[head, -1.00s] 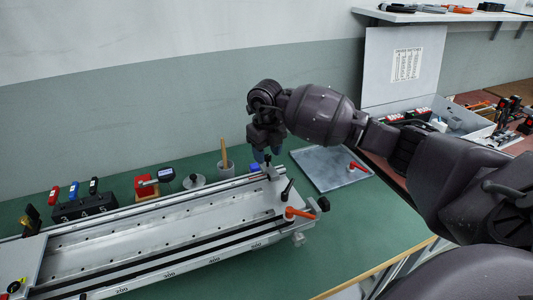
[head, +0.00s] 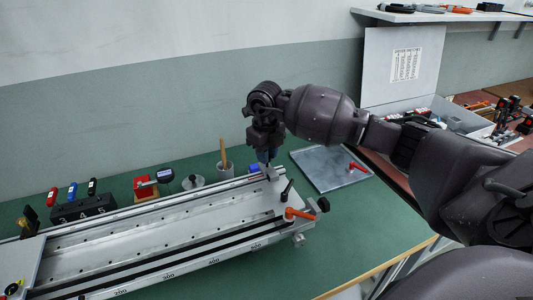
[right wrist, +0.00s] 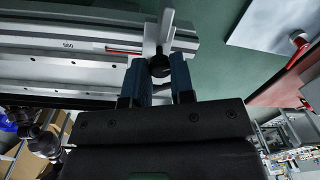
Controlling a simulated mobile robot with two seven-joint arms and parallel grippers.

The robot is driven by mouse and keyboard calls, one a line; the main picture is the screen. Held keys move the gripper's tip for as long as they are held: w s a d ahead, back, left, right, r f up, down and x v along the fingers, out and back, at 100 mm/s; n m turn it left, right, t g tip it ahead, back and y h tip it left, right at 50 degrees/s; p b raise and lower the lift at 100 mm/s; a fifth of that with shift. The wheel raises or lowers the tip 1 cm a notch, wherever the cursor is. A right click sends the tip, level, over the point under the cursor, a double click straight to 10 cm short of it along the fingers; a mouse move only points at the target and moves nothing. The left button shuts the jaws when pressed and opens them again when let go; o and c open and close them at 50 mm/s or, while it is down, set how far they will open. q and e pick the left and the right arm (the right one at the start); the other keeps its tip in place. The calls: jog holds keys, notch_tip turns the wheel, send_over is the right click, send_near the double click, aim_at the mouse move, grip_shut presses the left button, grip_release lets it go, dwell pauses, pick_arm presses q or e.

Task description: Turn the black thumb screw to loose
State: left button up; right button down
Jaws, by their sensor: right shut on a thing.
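The black thumb screw (right wrist: 160,66) is a small dark round knob under a grey metal bracket (right wrist: 158,28) at the rail's end in the right wrist view. My right gripper (right wrist: 157,78) has its two blue fingertips on either side of this knob and is shut on it. In the head view the right gripper (head: 267,156) points down at the far right corner of the gantry rail (head: 170,228), and its fingers hide the screw. My left gripper is in neither view.
An orange lever (head: 298,214), a black lever (head: 287,190) and another black knob (head: 323,204) stand at the rail's right end. A grey tray (head: 328,170) lies to the right.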

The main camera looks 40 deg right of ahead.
dwell(0.3)
jog(key=c, duration=1)
grip_release()
jog(key=shift+o, duration=0.2)
jog(key=shift+r, duration=0.1)
notch_tip(320, 180, up, 11)
jog(key=p, duration=0.1)
jog(key=shift+a+f, duration=0.15)
jog(key=shift+f, duration=0.05)
